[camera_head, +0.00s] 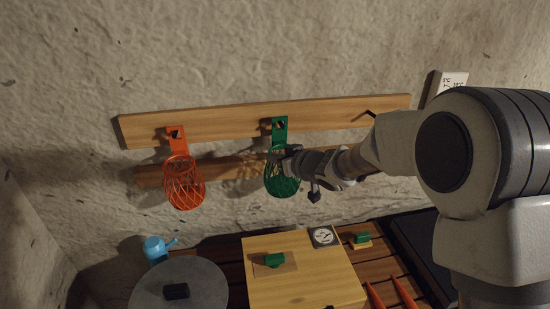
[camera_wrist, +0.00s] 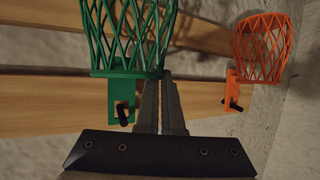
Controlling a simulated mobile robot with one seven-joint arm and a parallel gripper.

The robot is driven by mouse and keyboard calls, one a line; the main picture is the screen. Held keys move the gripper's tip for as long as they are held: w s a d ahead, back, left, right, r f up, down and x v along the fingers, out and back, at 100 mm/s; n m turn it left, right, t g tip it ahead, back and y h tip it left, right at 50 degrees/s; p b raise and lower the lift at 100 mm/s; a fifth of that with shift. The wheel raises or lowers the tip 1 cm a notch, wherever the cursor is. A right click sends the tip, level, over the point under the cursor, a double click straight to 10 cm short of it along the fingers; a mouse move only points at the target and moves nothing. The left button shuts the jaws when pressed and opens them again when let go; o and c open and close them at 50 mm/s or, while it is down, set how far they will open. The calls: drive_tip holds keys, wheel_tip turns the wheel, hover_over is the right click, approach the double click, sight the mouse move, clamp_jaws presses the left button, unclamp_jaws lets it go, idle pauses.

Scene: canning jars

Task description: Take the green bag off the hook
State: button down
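The green bag (camera_head: 282,180) is an open net with a flat strap tab at its top. It hangs from a dark hook (camera_wrist: 123,113) on the upper wooden rail, left of my forearm in the head view. In the wrist view the green bag (camera_wrist: 130,35) fills the upper left, with its tab and the hook beside my fingers. My gripper (camera_head: 282,153) is at the bag's upper rim. In the wrist view my gripper's fingers (camera_wrist: 164,78) are close together, with their tips at the rim's right side. They appear shut on the rim; the contact itself is partly hidden.
An orange net bag (camera_head: 184,183) hangs to the left, also in the wrist view (camera_wrist: 262,48). A bare hook (camera_head: 371,113) is on the right of the rail (camera_head: 225,122).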

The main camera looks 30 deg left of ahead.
drive_tip(key=shift+r, duration=0.25)
drive_tip(key=shift+r+p, duration=0.55)
drive_tip(key=shift+p, duration=0.25)
drive_tip(key=s+d+b, duration=0.2)
drive_tip(key=s+d, duration=0.2)
drive_tip(key=s, duration=0.1)
drive_tip(key=shift+s+d, duration=0.2)
drive_tip(key=shift+d, duration=0.05)
idle(0.6)
drive_tip(key=shift+f, duration=0.1)
idle(0.3)
